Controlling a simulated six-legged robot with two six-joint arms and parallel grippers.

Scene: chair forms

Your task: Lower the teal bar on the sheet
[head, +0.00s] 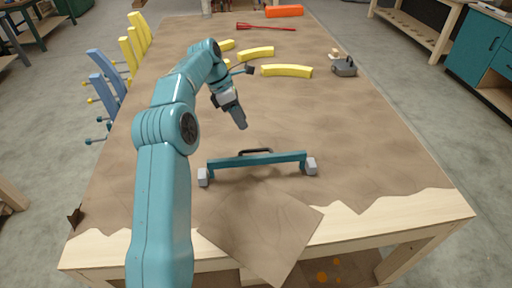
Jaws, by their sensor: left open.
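The teal bar (260,160) lies crosswise near the front of the table, with a grey block at each end and a dark loop handle (256,151) at its middle. It is over the brown sheet (330,130) that covers most of the tabletop. Its end blocks appear to rest on the sheet. My left gripper (237,116) points down behind and slightly left of the handle, apart from the bar. It is open and holds nothing that I can see. My right gripper is out of view.
Yellow curved pieces (287,71), a grey tool (344,67), a red tool (266,27) and an orange block (284,11) lie farther back. A loose brown flap (262,232) hangs over the front edge. Blue and yellow slats (108,72) stand beyond the left edge.

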